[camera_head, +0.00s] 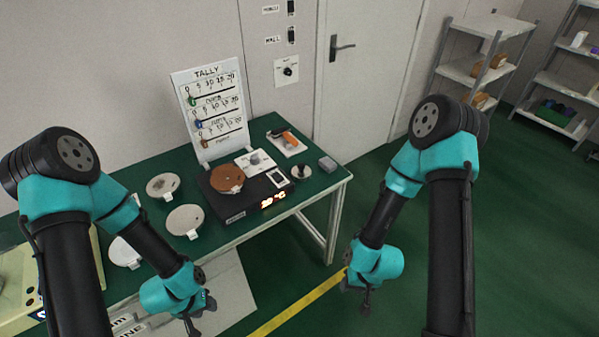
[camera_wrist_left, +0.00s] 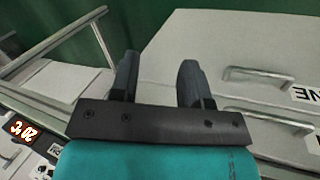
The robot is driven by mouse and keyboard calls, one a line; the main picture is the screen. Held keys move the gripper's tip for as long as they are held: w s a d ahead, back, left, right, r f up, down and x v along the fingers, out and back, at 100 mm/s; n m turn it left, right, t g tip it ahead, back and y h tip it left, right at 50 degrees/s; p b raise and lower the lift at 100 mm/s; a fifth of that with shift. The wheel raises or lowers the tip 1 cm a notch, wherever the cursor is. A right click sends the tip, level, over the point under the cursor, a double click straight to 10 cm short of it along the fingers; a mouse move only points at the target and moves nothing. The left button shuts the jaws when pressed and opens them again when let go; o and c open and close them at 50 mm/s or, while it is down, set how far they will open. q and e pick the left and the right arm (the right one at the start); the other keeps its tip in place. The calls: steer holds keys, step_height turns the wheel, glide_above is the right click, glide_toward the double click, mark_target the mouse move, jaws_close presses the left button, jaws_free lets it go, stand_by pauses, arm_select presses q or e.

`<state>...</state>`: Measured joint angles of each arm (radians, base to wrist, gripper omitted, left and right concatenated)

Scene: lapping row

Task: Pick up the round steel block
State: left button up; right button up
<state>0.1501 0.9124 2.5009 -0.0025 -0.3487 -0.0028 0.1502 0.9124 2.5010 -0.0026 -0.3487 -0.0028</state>
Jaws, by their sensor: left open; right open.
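A small round steel-coloured piece with a dark top (camera_head: 301,172), which looks like the round steel block, sits near the right end of the green-topped table (camera_head: 330,183). My left gripper (camera_head: 197,318) hangs low in front of the table, well away from it. In the left wrist view the left gripper's two dark fingers (camera_wrist_left: 158,80) are apart with nothing between them. My right gripper (camera_head: 366,300) is out over the floor, right of the table, and looks empty. Neither gripper touches the steel piece.
A black machine with a brown disc (camera_head: 227,179) and lit display stands left of the steel piece. Several pale tagged discs (camera_head: 185,220) lie further left. A grey block (camera_head: 327,164) and an orange-handled tool (camera_head: 287,138) are nearby. Drawers (camera_wrist_left: 245,55) face the left gripper.

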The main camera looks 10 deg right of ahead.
arm_select(q)
steer(key=shift+o, duration=0.3)
steer(key=o, duration=1)
